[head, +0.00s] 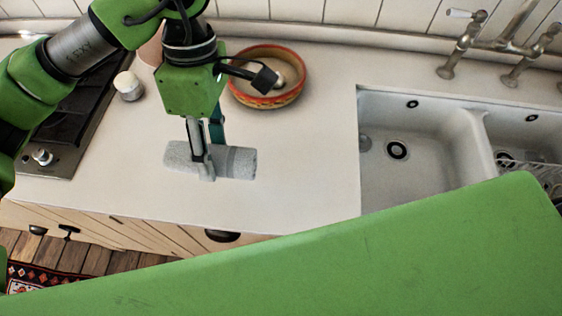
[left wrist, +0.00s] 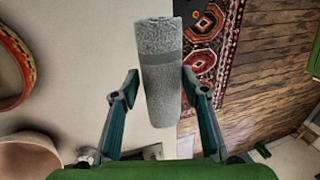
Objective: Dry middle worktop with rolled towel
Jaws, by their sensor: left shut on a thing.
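The rolled grey towel (head: 240,163) lies on the white middle worktop (head: 310,150), between the hob and the sink. It has a darker band around it. My left gripper (head: 205,172) points down over the towel, shut on it near its middle, with a finger on its near side. In the left wrist view the towel (left wrist: 161,75) stands lengthwise between the two fingers (left wrist: 160,88). Its underside is hidden. My right gripper is not in view.
A red-rimmed bowl (head: 265,102) with something pale in it stands behind the towel. A small white-topped jar (head: 128,87) stands by the hob (head: 60,120). The double sink (head: 398,190) is at the right. The worktop is clear between towel and sink.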

